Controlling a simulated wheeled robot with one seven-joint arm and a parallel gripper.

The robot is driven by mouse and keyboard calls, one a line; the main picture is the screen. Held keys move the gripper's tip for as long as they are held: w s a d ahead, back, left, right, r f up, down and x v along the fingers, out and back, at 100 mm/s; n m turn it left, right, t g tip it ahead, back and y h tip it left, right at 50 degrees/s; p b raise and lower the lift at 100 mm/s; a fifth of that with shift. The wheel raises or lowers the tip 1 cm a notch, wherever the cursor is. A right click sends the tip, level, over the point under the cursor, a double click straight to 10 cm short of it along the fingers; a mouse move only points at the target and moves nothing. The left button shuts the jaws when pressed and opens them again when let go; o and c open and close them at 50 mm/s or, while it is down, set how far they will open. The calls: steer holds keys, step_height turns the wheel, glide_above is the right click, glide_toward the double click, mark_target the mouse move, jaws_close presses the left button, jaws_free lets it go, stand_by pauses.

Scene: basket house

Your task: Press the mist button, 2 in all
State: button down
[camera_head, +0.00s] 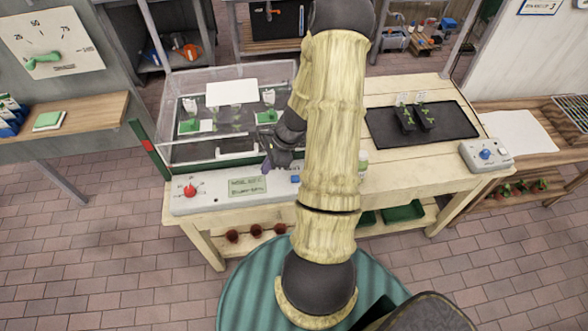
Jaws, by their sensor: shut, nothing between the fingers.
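The control panel (215,196) along the front of the clear propagation case has a red knob (190,191), a small display (247,186) and a blue button (295,179) beside my arm. A separate grey box (497,157) at the bench's right end carries another blue button (485,154). I cannot read which one is marked for mist. My gripper (267,163) is shut and empty, pointing down above the panel's rear edge, left of the panel's blue button. It looks apart from the button. My arm hides the panel's right part.
The clear case (190,80) with seedling trays stands behind the panel. A black mat (450,128) with potted plants lies on the right of the wooden bench (400,178). Bench top between the mat and the grey box is mostly free.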

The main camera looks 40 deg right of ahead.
steer(key=d+f+m+t+y+p, duration=0.1)
steer(key=d+m+t+p, duration=0.2)
steer(key=d+m+p, duration=0.35)
steer(key=m+t, duration=0.2)
steer(key=m, duration=0.7)
glide_above(295, 179)
steer(key=d, duration=0.1)
steer(key=shift+s+f+h, duration=0.15)
steer(key=shift+s+f, duration=0.05)
steer(key=shift+f, duration=0.4)
steer(key=shift+s+f+h, duration=0.15)
steer(key=shift+s+f, duration=0.05)
steer(key=shift+f, duration=0.35)
step_height(295, 179, down, 9)
steer(key=b, duration=0.6)
steer(key=shift+w+r, duration=0.15)
steer(key=shift+f+b, duration=0.35)
steer(key=shift+f, duration=0.1)
